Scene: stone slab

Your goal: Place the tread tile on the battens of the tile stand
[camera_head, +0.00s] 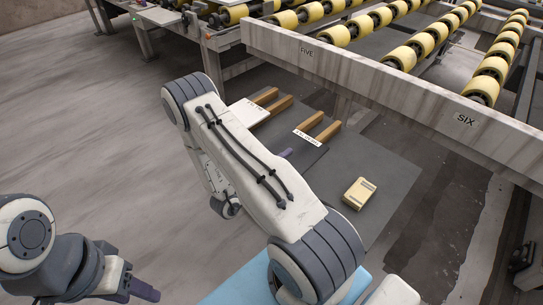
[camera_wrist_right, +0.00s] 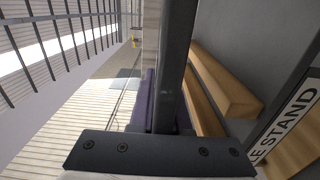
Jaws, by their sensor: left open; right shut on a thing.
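In the wrist view, my right gripper (camera_wrist_right: 165,125) is shut on the tread tile (camera_wrist_right: 177,60), a dark slab seen almost edge-on. A purple finger shows beside it. Wooden battens (camera_wrist_right: 228,82) lie just to the right of the tile; I cannot tell whether it touches them. A white label ending in "STAND" (camera_wrist_right: 288,122) is at the right edge. In the head view, two pairs of battens (camera_head: 311,120) (camera_head: 265,96) lie on the floor area beyond my right arm, which hides much of the tile and gripper. My left gripper (camera_head: 143,291) is open and empty at the lower left.
A small yellow box (camera_head: 359,193) lies on the dark mat (camera_head: 385,165) to the right of the battens. A pale conveyor beam (camera_head: 385,90), marked FIVE and SIX, runs behind, with yellow rollers beyond. Open floor (camera_head: 90,120) lies to the left.

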